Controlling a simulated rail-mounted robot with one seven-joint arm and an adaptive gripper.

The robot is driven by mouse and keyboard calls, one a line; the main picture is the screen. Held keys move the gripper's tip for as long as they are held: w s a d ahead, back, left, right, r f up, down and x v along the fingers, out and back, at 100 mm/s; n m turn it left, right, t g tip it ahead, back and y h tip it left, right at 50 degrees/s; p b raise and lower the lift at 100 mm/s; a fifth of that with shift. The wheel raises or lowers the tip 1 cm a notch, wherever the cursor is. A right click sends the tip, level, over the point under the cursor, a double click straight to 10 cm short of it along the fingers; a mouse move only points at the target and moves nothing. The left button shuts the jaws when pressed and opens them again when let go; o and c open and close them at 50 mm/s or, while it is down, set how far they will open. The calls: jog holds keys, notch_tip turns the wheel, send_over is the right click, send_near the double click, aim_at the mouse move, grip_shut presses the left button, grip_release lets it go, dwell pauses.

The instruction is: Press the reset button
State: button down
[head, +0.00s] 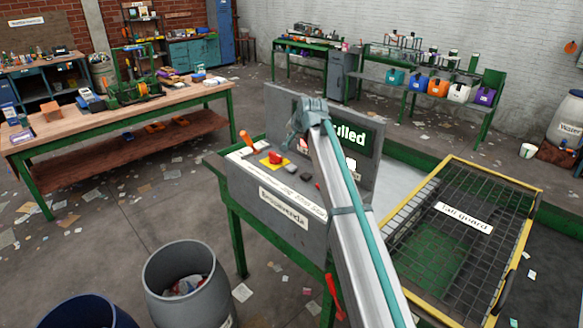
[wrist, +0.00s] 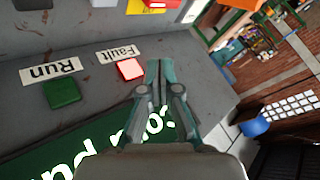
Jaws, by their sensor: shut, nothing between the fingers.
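A grey console (head: 240,184) stands on green legs in the head view, with a sloped top and an upright back panel. My gripper (wrist: 158,64) is shut and empty in the wrist view, in front of the console's panel. Left of its fingertips are a lit red square (wrist: 130,69) labelled Fault and a dark green square (wrist: 62,94) labelled Run. My arm hides part of the panel in the head view.
A red mushroom button on a yellow base (head: 273,159) and an orange-handled lever (head: 246,138) are on the console top. A green screen (head: 362,137) is on the back panel. A yellow-framed mesh guard (head: 412,203) stands to the right, a grey barrel (head: 184,272) in front.

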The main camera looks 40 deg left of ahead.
aim_at(292, 167)
jog(key=shift+d+f, duration=0.1)
jog(key=shift+f+b, duration=1.65)
jog(key=shift+f, duration=2.6)
jog(key=shift+f, duration=0.2)
jog(key=shift+f, duration=0.25)
jog(key=shift+f+b, duration=0.45)
jog(key=shift+f, duration=0.1)
jog(key=shift+r, duration=0.15)
jog(key=shift+r+p, duration=0.3)
jog(key=shift+r, duration=0.5)
jog(key=shift+r, duration=0.1)
jog(key=shift+r+p, duration=0.9)
jog(key=shift+r, duration=1.55)
